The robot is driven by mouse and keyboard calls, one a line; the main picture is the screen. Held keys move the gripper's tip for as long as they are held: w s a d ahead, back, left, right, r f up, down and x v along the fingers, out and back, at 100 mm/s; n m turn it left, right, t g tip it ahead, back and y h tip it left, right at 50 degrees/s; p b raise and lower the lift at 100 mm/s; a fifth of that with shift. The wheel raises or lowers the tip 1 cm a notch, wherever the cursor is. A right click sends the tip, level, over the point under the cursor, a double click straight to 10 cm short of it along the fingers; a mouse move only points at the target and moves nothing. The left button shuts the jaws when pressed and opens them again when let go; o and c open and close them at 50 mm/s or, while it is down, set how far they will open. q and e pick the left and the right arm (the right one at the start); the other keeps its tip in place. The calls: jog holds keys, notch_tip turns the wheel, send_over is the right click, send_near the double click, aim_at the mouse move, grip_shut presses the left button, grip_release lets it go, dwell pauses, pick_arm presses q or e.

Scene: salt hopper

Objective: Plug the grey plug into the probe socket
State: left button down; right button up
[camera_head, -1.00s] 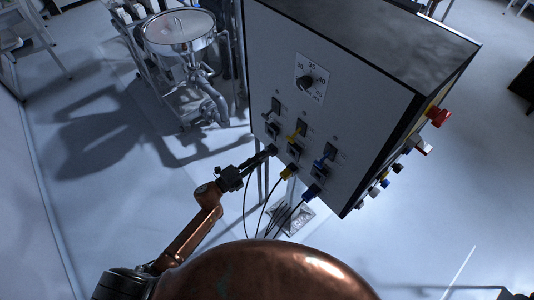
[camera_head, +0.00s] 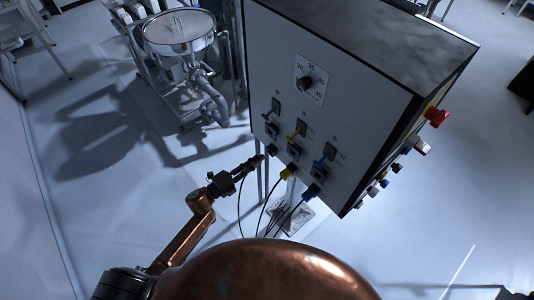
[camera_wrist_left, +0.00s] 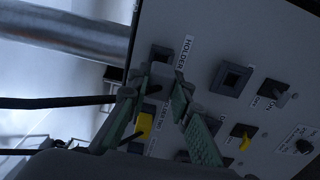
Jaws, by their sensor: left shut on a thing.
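My left gripper (camera_head: 255,162) is shut on the grey plug (camera_wrist_left: 160,76), just off the lower left of the panel face. The plug is small and partly hidden by the fingers; a black cable (camera_wrist_left: 60,102) runs from it. The holder (camera_head: 271,150) in the leftmost column is right in front of the gripper; it also shows in the wrist view (camera_wrist_left: 160,54) beside a HOLDER label. Above it in the same column is a dark square socket (camera_head: 271,130), seen empty in the wrist view (camera_wrist_left: 231,79). Which socket is labelled probe is unreadable. My right gripper is not in view.
A yellow plug (camera_head: 289,172) and a blue plug (camera_head: 312,191) sit in the neighbouring lower holders, with cables hanging below. Switches (camera_head: 276,106) stand out above the sockets. A steel hopper (camera_head: 180,32) stands behind at left.

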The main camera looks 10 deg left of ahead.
pick_arm(q)
jog(key=shift+r, duration=0.1)
jog(key=shift+a+r, duration=0.2)
jog(key=shift+r, duration=0.1)
jog(key=s+a+r, duration=0.2)
jog(key=s+r, duration=0.1)
jog(key=r, duration=0.9)
jog(key=shift+r, duration=0.15)
jog(key=x, duration=0.5)
jog(key=shift+w+d+p, duration=0.2)
jog(key=shift+p, duration=0.15)
